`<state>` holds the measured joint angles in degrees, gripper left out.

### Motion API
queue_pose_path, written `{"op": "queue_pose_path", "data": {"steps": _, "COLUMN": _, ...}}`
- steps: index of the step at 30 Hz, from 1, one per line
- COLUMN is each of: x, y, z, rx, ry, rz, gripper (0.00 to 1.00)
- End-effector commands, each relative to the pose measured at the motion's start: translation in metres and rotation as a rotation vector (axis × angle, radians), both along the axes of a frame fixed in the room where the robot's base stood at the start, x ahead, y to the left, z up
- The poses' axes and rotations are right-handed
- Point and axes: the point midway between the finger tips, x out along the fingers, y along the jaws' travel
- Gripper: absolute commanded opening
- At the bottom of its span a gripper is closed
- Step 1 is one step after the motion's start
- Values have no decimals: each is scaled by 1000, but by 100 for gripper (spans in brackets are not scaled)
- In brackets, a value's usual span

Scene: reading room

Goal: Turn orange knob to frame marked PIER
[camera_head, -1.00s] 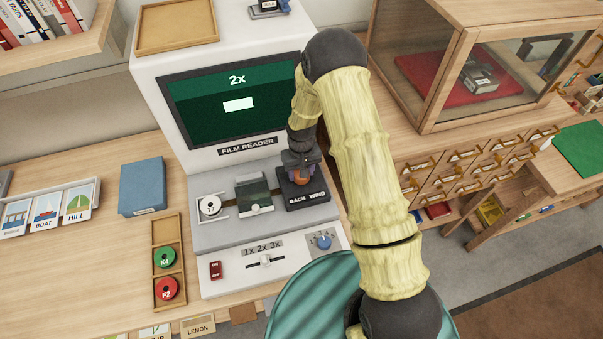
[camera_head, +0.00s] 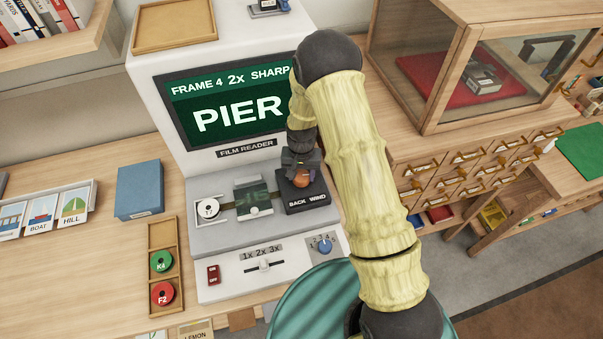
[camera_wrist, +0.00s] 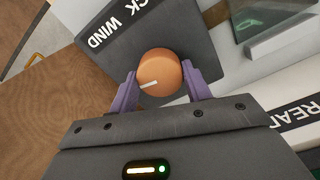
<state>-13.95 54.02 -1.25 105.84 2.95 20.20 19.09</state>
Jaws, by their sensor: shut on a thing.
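The orange knob (camera_head: 302,179) sits on the dark block marked BACK WIND (camera_head: 308,204) on the film reader (camera_head: 180,140). My gripper (camera_head: 299,165) is shut on the knob from above. In the wrist view the purple fingers of my gripper (camera_wrist: 160,90) press the sides of the orange knob (camera_wrist: 160,72), whose white pointer line faces the lower left. The screen (camera_head: 235,105) reads FRAME 4, 2x, SHARP and PIER in large letters; my arm covers its right edge. The white reel marked 17 (camera_head: 208,209) sits left of the film gate (camera_head: 253,197).
Below are a red switch (camera_head: 213,274), a zoom slider (camera_head: 264,265) and a blue knob (camera_head: 325,247). A wooden tray (camera_head: 151,235) with green and red reels stands left, near a blue box (camera_head: 140,190). A glass-sided case (camera_head: 470,30) stands right of my arm.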

Motion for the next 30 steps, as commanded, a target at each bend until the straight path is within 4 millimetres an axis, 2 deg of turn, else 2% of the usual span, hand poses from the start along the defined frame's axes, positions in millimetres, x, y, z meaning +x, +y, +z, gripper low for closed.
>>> {"op": "queue_pose_path", "data": {"steps": 2, "x": 0, "y": 0, "z": 1, "rx": 1, "ry": -1, "rz": 1, "gripper": 25}}
{"op": "queue_pose_path", "data": {"steps": 3, "x": 0, "y": 0, "z": 1, "rx": 1, "ry": -1, "rz": 1, "gripper": 52}}
{"op": "queue_pose_path", "data": {"steps": 6, "x": 0, "y": 0, "z": 1, "rx": 1, "ry": -1, "rz": 1, "gripper": 70}}
{"op": "queue_pose_path", "data": {"steps": 15, "x": 0, "y": 0, "z": 1, "rx": 0, "ry": -1, "rz": 2, "gripper": 70}}
{"op": "queue_pose_path", "data": {"steps": 20, "x": 1, "y": 0, "z": 10, "rx": 0, "ry": -4, "rz": 2, "gripper": 70}}
{"op": "queue_pose_path", "data": {"steps": 30, "x": 1, "y": 1, "z": 61, "rx": 1, "ry": -4, "rz": 2, "gripper": 70}}
